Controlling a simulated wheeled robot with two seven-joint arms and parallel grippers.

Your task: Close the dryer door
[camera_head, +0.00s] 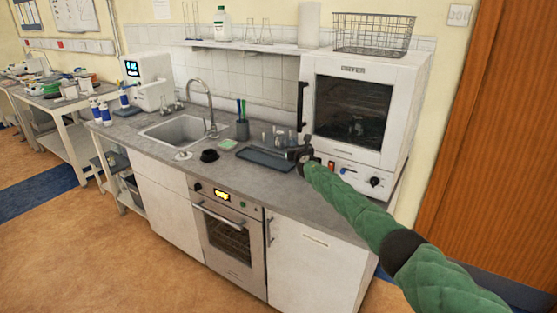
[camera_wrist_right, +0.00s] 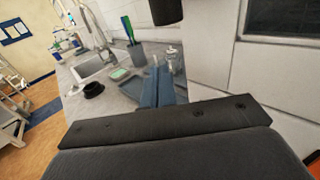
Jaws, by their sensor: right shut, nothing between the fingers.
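The dryer (camera_head: 403,95) is a white box on the right end of the counter. Its door (camera_head: 347,66) has a dark window and a black vertical handle (camera_head: 301,106) on its left edge. The door looks flush with the front; a small gap cannot be ruled out. My right gripper (camera_head: 296,152) is below the handle, by the dryer's lower left front corner. In the right wrist view its fingers (camera_wrist_right: 166,86) are together and empty, pointing along the counter beside the dryer's white front (camera_wrist_right: 212,62). The handle's lower end (camera_wrist_right: 165,10) shows above them. My left gripper is out of view.
A blue-grey tray (camera_head: 264,160) and small glassware lie just left of the gripper. A pen cup (camera_head: 242,130), black ring (camera_head: 209,155) and sink (camera_head: 180,128) stand farther left. A wire basket (camera_head: 373,33) sits on the dryer. An oven (camera_head: 230,240) is under the counter.

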